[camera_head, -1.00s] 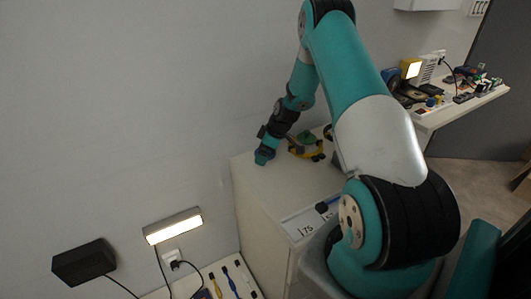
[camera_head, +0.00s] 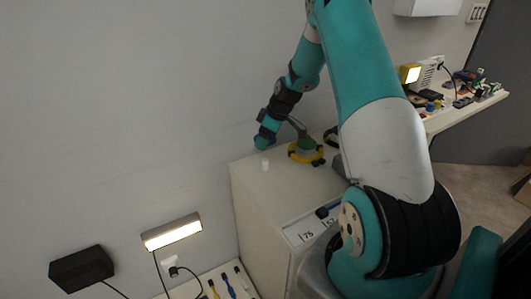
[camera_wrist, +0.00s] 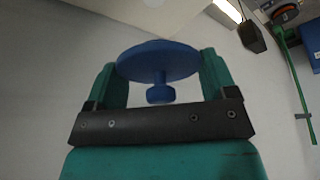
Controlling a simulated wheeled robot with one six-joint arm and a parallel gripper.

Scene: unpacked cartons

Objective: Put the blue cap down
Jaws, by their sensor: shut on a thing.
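The blue cap (camera_wrist: 158,62) is a round disc with a small knob, held between the two teal fingers of my gripper (camera_wrist: 160,78) in the wrist view. In the head view my gripper (camera_head: 265,142) is above the back left corner of the white cabinet (camera_head: 250,178), close to the wall. It appears raised off the cabinet top. The cap is hard to tell from the teal fingers in that view.
A small white piece (camera_head: 265,164) stands on the cabinet top near the left edge. A yellow and green object (camera_head: 306,152) stands to its right. The top's front middle looks clear. A wall lamp (camera_head: 171,231) and black box (camera_head: 82,268) are lower left.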

